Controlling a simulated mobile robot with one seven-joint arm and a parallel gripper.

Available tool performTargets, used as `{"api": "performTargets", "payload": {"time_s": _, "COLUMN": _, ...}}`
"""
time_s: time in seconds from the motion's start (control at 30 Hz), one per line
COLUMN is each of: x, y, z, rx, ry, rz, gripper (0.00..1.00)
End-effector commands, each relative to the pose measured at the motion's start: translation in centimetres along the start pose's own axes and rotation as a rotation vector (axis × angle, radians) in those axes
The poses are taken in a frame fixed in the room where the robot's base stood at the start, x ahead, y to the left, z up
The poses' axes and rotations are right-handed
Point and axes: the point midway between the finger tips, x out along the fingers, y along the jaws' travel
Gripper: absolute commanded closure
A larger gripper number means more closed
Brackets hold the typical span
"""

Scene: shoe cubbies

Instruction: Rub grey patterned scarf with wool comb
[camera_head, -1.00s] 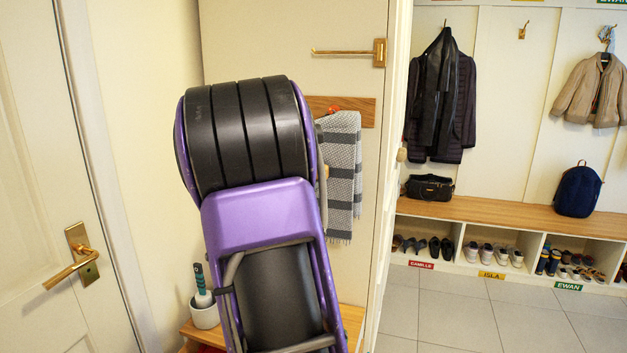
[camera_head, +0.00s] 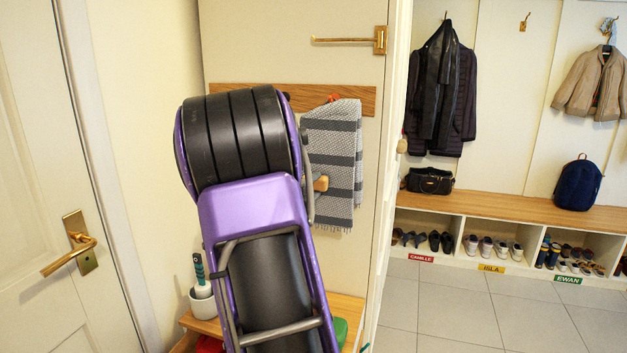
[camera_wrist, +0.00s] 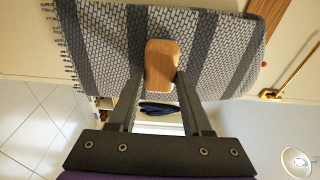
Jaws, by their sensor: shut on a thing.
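The grey patterned scarf (camera_head: 338,132) hangs from the wooden wall rail, with darker grey bands and a fringed lower end. In the wrist view the scarf (camera_wrist: 102,45) spreads across the top, just beyond my fingers. My gripper (camera_wrist: 160,82) is shut on the wool comb (camera_wrist: 163,56), whose light wooden end shows between the fingers. In the head view the comb's wooden end (camera_head: 321,183) is in front of the scarf's lower half. The comb's teeth are not visible, and I cannot tell whether it touches the cloth. My arm hides most of the gripper in the head view.
A brass arm (camera_head: 350,40) sticks out above the wooden rail (camera_head: 235,93). A white pot (camera_head: 204,303) with a green-handled brush stands on the low wooden bench, near a green item (camera_head: 340,332). A door (camera_head: 50,180) is on the left. Coats and shoe cubbies line the right.

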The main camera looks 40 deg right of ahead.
Motion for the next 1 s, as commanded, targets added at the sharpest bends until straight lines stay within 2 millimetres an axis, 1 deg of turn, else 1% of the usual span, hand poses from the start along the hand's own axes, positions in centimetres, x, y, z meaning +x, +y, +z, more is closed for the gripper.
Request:
{"api": "performTargets", "payload": {"time_s": 0.03, "x": 0.0, "y": 0.4, "z": -0.1, "rx": -0.002, "ry": 0.001, "rz": 0.003, "gripper": 0.95}}
{"api": "performTargets", "payload": {"time_s": 0.23, "x": 0.0, "y": 1.2, "z": -0.1, "rx": -0.004, "ry": 0.001, "rz": 0.004, "gripper": 0.95}}
{"api": "performTargets", "payload": {"time_s": 0.53, "x": -0.1, "y": 3.7, "z": -0.2, "rx": -0.004, "ry": 0.002, "rz": 0.007, "gripper": 0.95}}
{"api": "performTargets", "payload": {"time_s": 0.87, "x": -0.2, "y": 3.8, "z": -0.2, "rx": -0.002, "ry": 0.001, "rz": 0.006, "gripper": 0.95}}
{"api": "performTargets", "payload": {"time_s": 1.0, "x": -1.2, "y": 3.8, "z": -0.2, "rx": -0.001, "ry": 0.000, "rz": 0.005, "gripper": 0.95}}
